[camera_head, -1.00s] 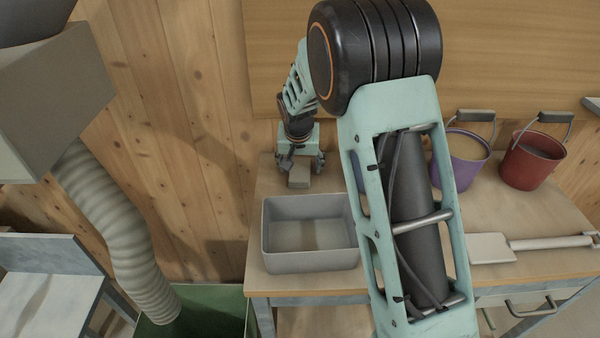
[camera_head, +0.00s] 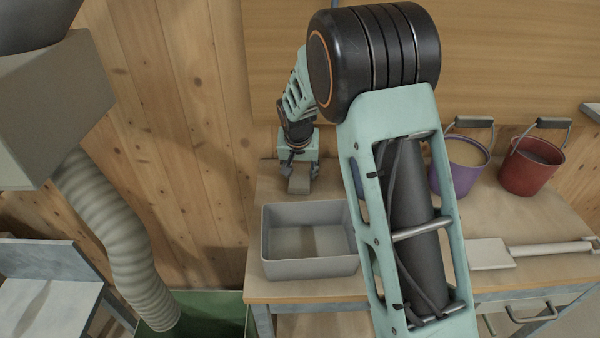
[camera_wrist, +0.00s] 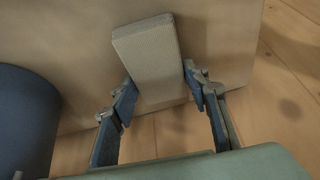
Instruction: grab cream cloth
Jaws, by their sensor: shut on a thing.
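The cream cloth (camera_head: 299,185) is a small folded block near the back left of the workbench, behind the grey bin. It also shows in the wrist view (camera_wrist: 148,52) as a ribbed, beige block extending from between the fingers. My gripper (camera_head: 300,172) is at the cloth, pointing down. In the wrist view my gripper (camera_wrist: 158,92) has one dark finger on each side of the cloth's near end and is shut on it. The cloth appears to be at the bench surface; whether it is lifted at all I cannot tell.
The grey bin (camera_head: 272,268) stands in front of the cloth on the workbench (camera_head: 545,215). A purple bucket (camera_head: 452,178), a red bucket (camera_head: 526,176) and a white scoop (camera_head: 490,253) are to the right. A dark blue round object (camera_wrist: 25,120) shows at the wrist view's left.

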